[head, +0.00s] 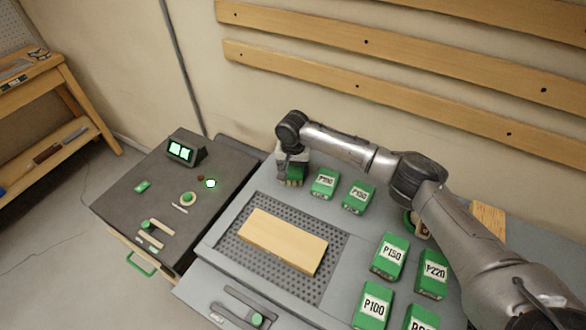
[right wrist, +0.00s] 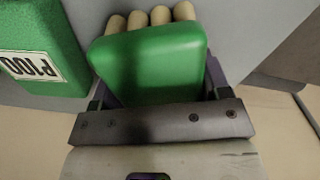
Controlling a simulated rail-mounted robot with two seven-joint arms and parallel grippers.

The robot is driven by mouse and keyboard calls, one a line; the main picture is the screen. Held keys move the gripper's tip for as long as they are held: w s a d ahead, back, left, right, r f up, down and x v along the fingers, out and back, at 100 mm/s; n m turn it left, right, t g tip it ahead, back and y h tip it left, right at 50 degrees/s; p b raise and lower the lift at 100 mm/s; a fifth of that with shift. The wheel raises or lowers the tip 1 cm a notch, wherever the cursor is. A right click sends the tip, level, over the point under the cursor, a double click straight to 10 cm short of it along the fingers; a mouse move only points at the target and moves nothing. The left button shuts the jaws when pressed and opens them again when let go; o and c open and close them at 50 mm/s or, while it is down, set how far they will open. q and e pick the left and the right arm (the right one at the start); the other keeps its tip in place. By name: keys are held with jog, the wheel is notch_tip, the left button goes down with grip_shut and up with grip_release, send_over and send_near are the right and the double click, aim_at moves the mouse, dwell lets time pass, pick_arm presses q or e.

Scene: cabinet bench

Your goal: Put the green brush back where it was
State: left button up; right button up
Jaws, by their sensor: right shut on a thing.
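The green brush (right wrist: 150,62) fills the middle of the right wrist view, with tan, rounded bristle tufts along its far edge. My right gripper (right wrist: 156,84) is shut on it, one finger on each side. In the head view the brush (head: 293,181) is partly hidden under my right gripper (head: 292,169), at the back left of the grey bench top (head: 222,238). Its bristles are low, at or just above the surface; I cannot tell whether they touch. My left gripper is not in view.
Green labelled blocks stand just right of the brush, the nearest one (head: 325,183) close beside it. Several more stand at the right under my arm. A wooden board (head: 283,241) lies on the perforated mat (head: 232,250). A dark cabinet with a lit display (head: 181,151) is at the left.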

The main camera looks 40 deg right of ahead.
dwell(0.3)
jog(key=o, duration=0.9)
notch_tip(320, 180, up, 12)
jog(key=p, duration=0.2)
jog(key=shift+r+p, duration=0.1)
jog(key=shift+p, duration=0.3)
jog(key=shift+w, duration=0.1)
